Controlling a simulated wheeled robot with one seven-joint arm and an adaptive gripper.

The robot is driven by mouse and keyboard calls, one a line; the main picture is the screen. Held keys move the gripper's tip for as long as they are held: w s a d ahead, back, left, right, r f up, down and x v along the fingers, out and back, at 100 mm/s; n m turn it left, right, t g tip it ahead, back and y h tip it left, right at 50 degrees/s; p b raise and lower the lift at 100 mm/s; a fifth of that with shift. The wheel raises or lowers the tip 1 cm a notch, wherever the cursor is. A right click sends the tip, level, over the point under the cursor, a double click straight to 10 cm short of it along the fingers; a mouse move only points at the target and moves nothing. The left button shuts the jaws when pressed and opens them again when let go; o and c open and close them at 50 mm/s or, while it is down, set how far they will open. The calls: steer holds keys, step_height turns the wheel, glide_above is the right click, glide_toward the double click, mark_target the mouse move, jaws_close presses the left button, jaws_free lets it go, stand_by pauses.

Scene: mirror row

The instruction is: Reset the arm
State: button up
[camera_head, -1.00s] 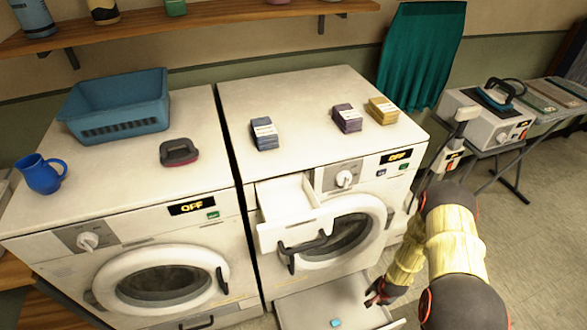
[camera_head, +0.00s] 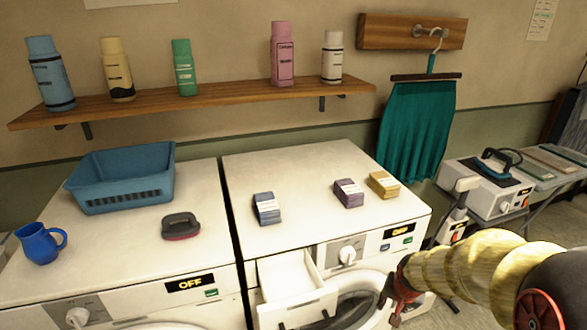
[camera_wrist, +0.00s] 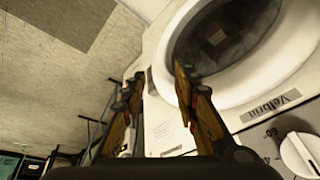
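My gripper (camera_head: 392,297) is at the lower right in the head view, in front of the right washing machine (camera_head: 300,185). In the wrist view my gripper (camera_wrist: 157,82) has its two fingers spread apart with nothing between them. Beyond the fingers are the round door (camera_wrist: 230,45) and a corner of the dial. In the head view my arm, in a yellow sleeve, reaches in from the right edge. The detergent drawer (camera_head: 293,290) of the right machine is pulled out, close to the left of my gripper.
A blue basket (camera_head: 122,178), blue mug (camera_head: 38,244) and dark-handled brush (camera_head: 181,227) sit on the left machine. Several small boxes stand on the right one. A shelf (camera_head: 200,100) holds several bottles. An iron (camera_head: 497,165) and ironing board are at right.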

steer(key=s+a+r+n+t, duration=0.1)
steer(key=s+a+r, duration=0.1)
steer(key=s+r, duration=0.35)
steer(key=s+a+r+n, duration=0.1)
steer(key=s+a+r, duration=0.2)
steer(key=r, duration=0.5)
steer(key=s+a+r+n, duration=0.1)
steer(key=s+a+r, duration=0.1)
steer(key=s+r, duration=0.2)
steer(key=s+a+r+n+y, duration=0.1)
steer(key=s+r+n, duration=0.1)
steer(key=s, duration=0.8)
steer(key=shift+s+a+r+t, duration=0.3)
steer(key=shift+s+a+r, duration=0.1)
steer(key=shift+r, duration=0.45)
